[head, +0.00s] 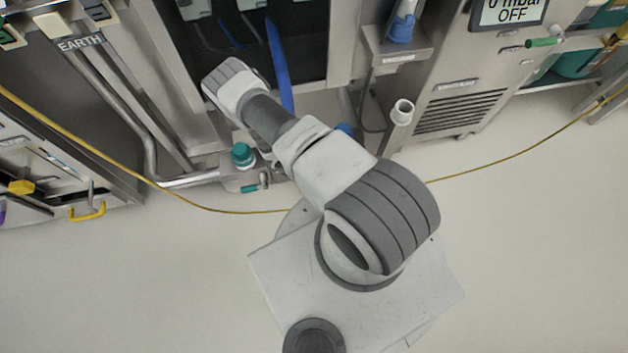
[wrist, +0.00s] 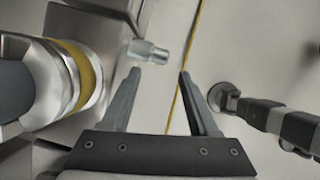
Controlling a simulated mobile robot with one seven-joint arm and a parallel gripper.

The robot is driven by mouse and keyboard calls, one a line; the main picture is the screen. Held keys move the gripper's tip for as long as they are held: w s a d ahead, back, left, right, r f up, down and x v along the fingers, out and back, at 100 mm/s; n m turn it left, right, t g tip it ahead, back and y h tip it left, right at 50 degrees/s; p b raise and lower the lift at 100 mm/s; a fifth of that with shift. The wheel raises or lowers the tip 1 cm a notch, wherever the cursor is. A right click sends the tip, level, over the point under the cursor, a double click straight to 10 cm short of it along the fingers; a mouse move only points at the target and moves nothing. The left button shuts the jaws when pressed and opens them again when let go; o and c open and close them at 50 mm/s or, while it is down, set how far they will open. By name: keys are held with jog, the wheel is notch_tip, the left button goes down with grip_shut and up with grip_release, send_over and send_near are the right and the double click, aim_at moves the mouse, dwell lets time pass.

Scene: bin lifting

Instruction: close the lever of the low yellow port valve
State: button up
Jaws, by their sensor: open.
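In the wrist view, a large round metal port with a yellow band (wrist: 88,76) fills the left side. A small pale, glassy stub (wrist: 148,52) sticks out to its right; I cannot tell whether it is the valve's lever. My gripper (wrist: 160,74) is open and empty, with its fingertips just below the stub and apart from each other. In the head view, my arm hides the gripper and the yellow-banded port. A small green-handled valve (head: 250,188) shows beside the arm, under a green cap (head: 243,155).
A yellow cable (head: 245,212) lies across the pale floor and passes behind the fingertips in the wrist view (wrist: 190,45). Metal cabinets line the back. A yellow handle (head: 88,212) is at far left. The floor at right (head: 540,230) is clear.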

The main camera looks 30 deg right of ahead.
jog(key=b+x, duration=0.4)
jog(key=x, duration=0.5)
jog(key=shift+f, duration=0.15)
grip_shut()
dwell(1.0)
